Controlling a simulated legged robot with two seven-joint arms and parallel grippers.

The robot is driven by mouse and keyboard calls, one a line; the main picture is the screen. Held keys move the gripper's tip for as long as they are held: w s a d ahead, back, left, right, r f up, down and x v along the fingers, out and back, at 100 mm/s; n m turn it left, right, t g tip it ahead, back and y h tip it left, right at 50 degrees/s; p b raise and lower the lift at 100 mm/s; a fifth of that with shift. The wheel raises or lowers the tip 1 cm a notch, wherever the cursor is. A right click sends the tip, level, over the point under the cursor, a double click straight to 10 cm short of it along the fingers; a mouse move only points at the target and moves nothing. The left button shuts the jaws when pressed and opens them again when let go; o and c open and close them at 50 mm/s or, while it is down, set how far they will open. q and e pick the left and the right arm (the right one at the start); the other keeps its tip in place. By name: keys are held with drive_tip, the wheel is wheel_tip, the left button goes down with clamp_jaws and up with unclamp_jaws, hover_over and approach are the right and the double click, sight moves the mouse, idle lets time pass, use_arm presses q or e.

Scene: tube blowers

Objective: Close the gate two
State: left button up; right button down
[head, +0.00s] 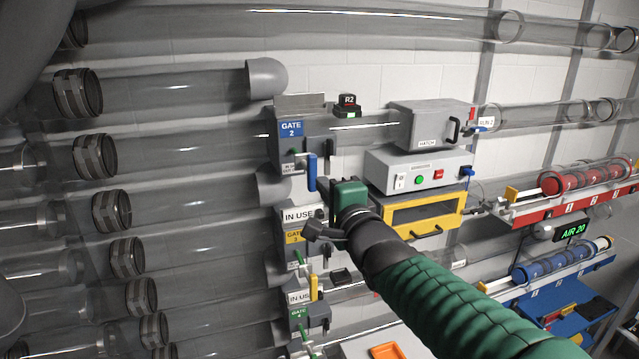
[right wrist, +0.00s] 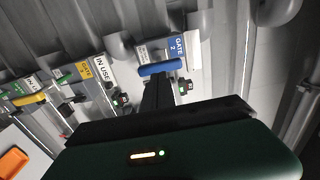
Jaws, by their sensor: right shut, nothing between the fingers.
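The gate two box (head: 290,130) is a grey housing with a blue "GATE 2" label, on the second tube line at the middle of the head view. Its blue handle (head: 311,172) hangs down on the right side of the box. In the right wrist view the blue handle (right wrist: 160,68) lies just beyond the fingertips, and the blue label (right wrist: 178,48) is behind it. My right gripper (right wrist: 158,80) is shut and empty, close to the handle; I cannot tell whether it touches. In the head view its green body (head: 348,196) is right of the handle and hides the fingers.
The gate 3 box (head: 290,238), with an "IN USE" sign and yellow label, sits just below. A hatch box (head: 428,125) and a grey control box (head: 420,170) with buttons are to the right. Clear tubes run across the wall. An orange tray (head: 387,351) is at the bottom.

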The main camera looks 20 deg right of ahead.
sight(304, 161)
drive_tip(key=w, duration=0.3)
drive_tip(key=shift+a+r+p, duration=0.1)
drive_tip(key=shift+a+p, duration=0.15)
drive_tip(key=shift+p, duration=0.15)
drive_tip(key=shift+w, duration=0.25)
drive_tip(key=shift+d, duration=0.15)
drive_tip(key=shift+d, duration=0.15)
drive_tip(key=w, duration=0.3)
drive_tip(key=w+p, duration=0.1)
drive_tip(key=w, duration=0.2)
drive_tip(key=w+p, duration=0.1)
drive_tip(key=w, duration=0.1)
drive_tip(key=shift+w+a, duration=0.25)
drive_tip(key=shift+w, duration=0.3)
drive_tip(key=shift+r, duration=0.2)
drive_tip(key=shift+f, duration=0.1)
